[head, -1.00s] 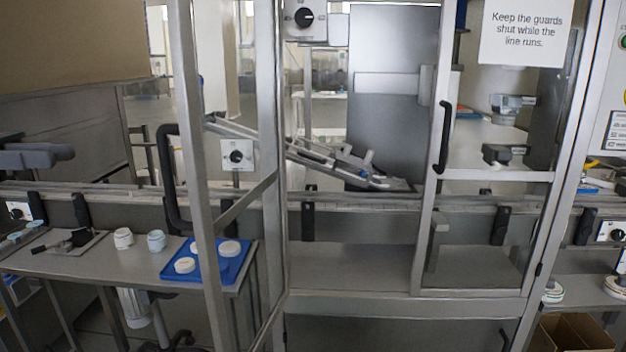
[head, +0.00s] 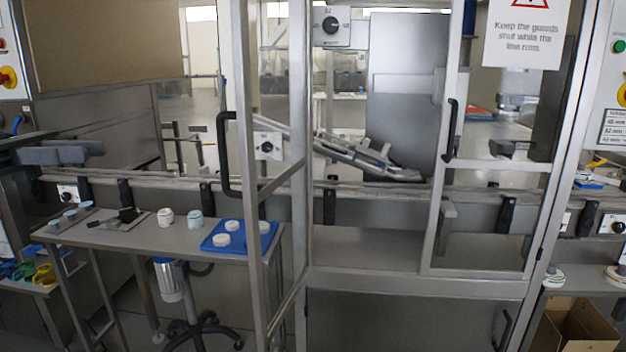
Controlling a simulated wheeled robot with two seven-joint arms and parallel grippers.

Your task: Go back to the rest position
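I cannot make out either of my grippers in the head view. The packing line stands ahead of me, with a long conveyor (head: 400,190) running across behind a metal guard frame. The left guard door (head: 253,190) stands swung out towards me, with its black handle (head: 225,155) at left. The right guard door (head: 437,220) looks shut. A side table (head: 185,239) at left holds a white jar (head: 166,218), a pale blue jar (head: 195,219) and a blue tray (head: 213,244) with several white lids, partly hidden by the door.
A wheeled stool (head: 190,320) stands under the side table. The door edge juts out in front of the table. An open cardboard box (head: 577,325) is at lower right. Coloured-handled tools (head: 40,273) lie at far left. A warning sign (head: 524,32) hangs on the right guard.

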